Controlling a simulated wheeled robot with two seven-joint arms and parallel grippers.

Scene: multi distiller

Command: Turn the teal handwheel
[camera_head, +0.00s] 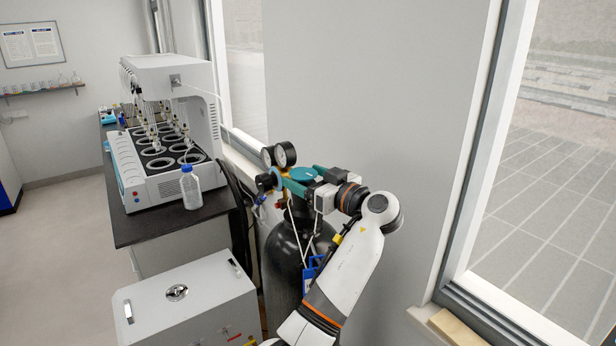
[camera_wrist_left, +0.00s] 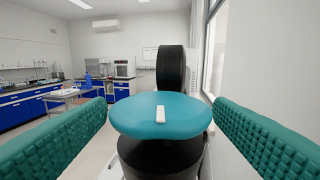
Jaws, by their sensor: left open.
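The teal handwheel (camera_head: 304,174) is a round disc on top of a black gas cylinder (camera_head: 288,255), beside two pressure gauges. One finger lies on each side of the handwheel, and a gap shows between each pad and the rim in the wrist view. My right gripper is not in view.
The gauges (camera_head: 285,154) stand close behind the handwheel. A distiller (camera_head: 165,130) and a blue-capped bottle (camera_head: 191,188) sit on a dark bench (camera_head: 160,222) at left. A grey box unit (camera_head: 190,300) stands in front. The wall and window (camera_head: 550,170) are close at right.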

